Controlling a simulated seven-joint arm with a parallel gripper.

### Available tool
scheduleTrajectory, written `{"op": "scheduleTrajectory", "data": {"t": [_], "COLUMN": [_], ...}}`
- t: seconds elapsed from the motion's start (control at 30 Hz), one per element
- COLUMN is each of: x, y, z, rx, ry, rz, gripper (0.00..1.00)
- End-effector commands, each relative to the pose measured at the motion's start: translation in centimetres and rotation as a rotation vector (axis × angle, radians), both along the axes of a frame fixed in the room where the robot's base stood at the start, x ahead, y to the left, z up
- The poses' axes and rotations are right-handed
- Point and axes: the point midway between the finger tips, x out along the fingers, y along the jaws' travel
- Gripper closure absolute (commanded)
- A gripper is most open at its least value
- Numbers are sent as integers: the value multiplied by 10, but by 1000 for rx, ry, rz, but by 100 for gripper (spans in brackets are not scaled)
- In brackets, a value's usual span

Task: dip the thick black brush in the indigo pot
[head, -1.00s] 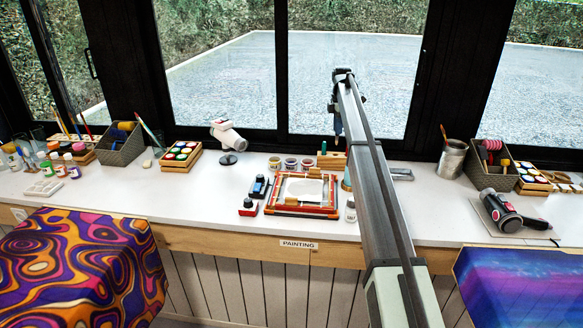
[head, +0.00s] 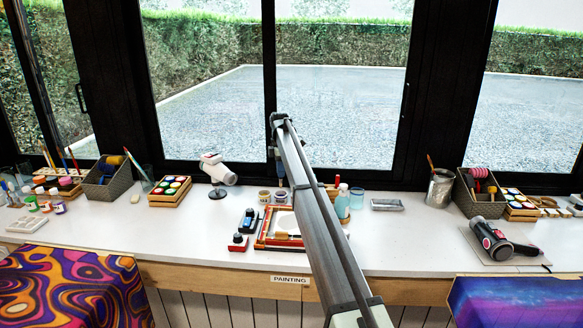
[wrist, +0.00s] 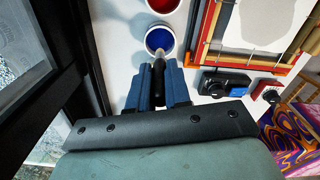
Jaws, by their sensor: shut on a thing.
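My gripper (wrist: 158,80) has blue fingers and is shut on a thick black brush (wrist: 158,67). In the wrist view the brush's pale lower part reaches the near rim of the indigo pot (wrist: 158,39), a white pot of deep blue paint. I cannot tell whether its bristles touch the paint. In the head view my gripper (head: 280,168) is above the row of paint pots at the back of the counter, and my arm hides part of that row.
A red paint pot (wrist: 163,4) stands beside the indigo one. A white lamp-like device (head: 217,173) stands further left. The window is close behind.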

Motion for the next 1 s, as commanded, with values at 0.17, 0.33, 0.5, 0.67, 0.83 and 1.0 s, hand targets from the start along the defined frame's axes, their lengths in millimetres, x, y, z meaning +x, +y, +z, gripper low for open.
{"op": "scheduleTrajectory", "data": {"t": [0.17,0.33,0.5,0.67,0.83,1.0], "x": [0,0,0,0,0,0], "y": [1,1,1,1,1,1], "z": [-4,-11,-21,-31,-42,-53], "rx": [0,0,0,0,0,0], "ry": [0,0,1,1,1,1], "rz": [0,0,0,0,0,0], "gripper": [100,100,100,100,100,100]}}
